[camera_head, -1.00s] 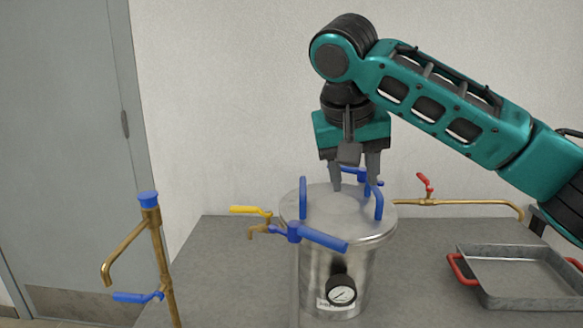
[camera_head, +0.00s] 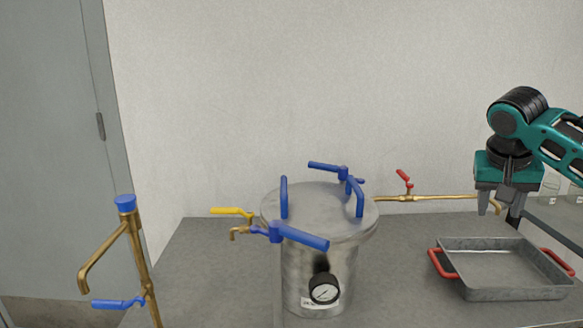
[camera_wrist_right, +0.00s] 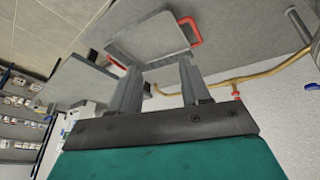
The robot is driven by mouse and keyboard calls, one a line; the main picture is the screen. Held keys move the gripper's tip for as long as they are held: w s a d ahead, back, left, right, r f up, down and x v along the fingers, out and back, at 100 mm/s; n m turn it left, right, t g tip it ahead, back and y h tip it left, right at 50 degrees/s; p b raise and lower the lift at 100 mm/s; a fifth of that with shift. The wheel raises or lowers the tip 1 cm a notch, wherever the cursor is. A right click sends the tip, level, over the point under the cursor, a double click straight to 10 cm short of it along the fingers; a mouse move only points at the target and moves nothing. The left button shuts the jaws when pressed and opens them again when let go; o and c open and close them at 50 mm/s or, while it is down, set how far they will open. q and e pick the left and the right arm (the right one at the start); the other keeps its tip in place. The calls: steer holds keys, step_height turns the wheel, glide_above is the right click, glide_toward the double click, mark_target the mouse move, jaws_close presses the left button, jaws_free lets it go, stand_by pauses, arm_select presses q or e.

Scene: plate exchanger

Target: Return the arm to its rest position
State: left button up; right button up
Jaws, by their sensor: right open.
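My right arm is teal and black and comes in from the right edge in the head view. Its gripper (camera_head: 494,205) hangs with fingers down, above and behind the grey tray, near the outlet end of the brass pipe. The fingers are apart and empty; in the right wrist view the gripper (camera_wrist_right: 158,85) also shows two separate fingers with nothing between them. The steel vessel (camera_head: 316,250) with blue handles stands on the grey table, well left of the gripper and apart from it. My left gripper is not in view.
The grey tray (camera_head: 505,292) with red handles sits on the table (camera_head: 215,270) at the right. A brass pipe with a red valve (camera_head: 405,180) runs right from the vessel. A brass stand pipe (camera_head: 137,260) is at the left. The space above the vessel is clear.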

step_height(320, 180, down, 14)
steer(key=w+a+r+n+t, duration=0.1)
steer(key=a+n+t, duration=0.1)
steer(key=n, duration=0.2)
steer(key=s+a+f+n+t+y, duration=0.15)
steer(key=s+f+n, duration=0.3)
steer(key=f, duration=0.45)
steer(key=s+a+f+n+t+y, duration=0.1)
steer(key=s+f+n+t+y, duration=0.15)
steer(key=s+f, duration=0.5)
steer(key=s+a+f+n+y, duration=0.1)
steer(key=s+f+n, duration=0.2)
steer(key=s, duration=0.2)
steer(key=s+a+f+n, duration=0.1)
steer(key=s+f+n, duration=0.15)
steer(key=s, duration=0.25)
steer(key=s+a+m+t+p, duration=0.1)
steer(key=a+m+p, duration=0.2)
steer(key=a+m, duration=0.5)
steer(key=a+r, duration=0.1)
steer(key=a, duration=0.7)
steer(key=shift+s+a+t+y, duration=0.3)
steer(key=shift+s+a+y, duration=0.05)
steer(key=shift+y, duration=0.05)
